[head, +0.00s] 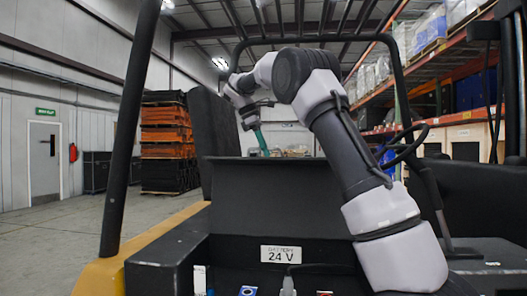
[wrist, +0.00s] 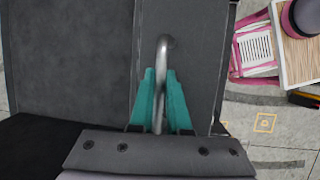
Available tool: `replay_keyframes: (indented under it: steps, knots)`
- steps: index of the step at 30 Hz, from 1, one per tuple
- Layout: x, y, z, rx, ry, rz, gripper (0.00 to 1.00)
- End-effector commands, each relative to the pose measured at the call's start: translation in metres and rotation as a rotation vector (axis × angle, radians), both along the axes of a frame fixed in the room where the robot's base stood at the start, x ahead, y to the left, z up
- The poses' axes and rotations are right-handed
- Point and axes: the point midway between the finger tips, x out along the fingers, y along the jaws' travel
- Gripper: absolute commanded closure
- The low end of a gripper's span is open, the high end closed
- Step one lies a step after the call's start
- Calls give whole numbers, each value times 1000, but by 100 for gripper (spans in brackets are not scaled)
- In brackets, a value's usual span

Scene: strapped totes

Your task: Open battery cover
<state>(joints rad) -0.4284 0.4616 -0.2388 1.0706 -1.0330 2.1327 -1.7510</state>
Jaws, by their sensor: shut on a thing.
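A wide dark panel (head: 280,195), which looks like the battery cover, rises behind the label marked BATTERY 24 V (head: 284,254) in the head view. I cannot tell its exact angle. My gripper (head: 262,140) has teal fingers and reaches down at the panel's far side; the panel's top edge hides what it holds there. In the wrist view my gripper (wrist: 160,100) is shut on a bent metal handle (wrist: 162,55), which passes between the teal fingers. The handle lies against a flat dark grey surface (wrist: 75,60) with a vertical seam.
A black post (head: 130,130) and frame surround the vehicle. Connectors (head: 287,286) sit below the label. Orange and black stacked pallets (head: 166,140) and a white door (head: 44,160) stand far left. Racks (head: 440,60) line the right. A pink-framed item (wrist: 255,50) stands on the floor in the wrist view.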

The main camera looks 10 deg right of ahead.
Motion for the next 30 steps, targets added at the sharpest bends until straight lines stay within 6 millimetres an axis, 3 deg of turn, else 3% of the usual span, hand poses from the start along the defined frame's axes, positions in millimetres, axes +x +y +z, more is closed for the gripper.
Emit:
replay_keyframes:
  steps: [9,10,11,20,30]
  knots:
    - [0,0,0,1,1,0,100]
    - [0,0,0,1,1,0,74]
    - [0,0,0,1,1,0,73]
    - [0,3,4,0,1,0,73]
    - [2,23,50,1,-3,-1,73]
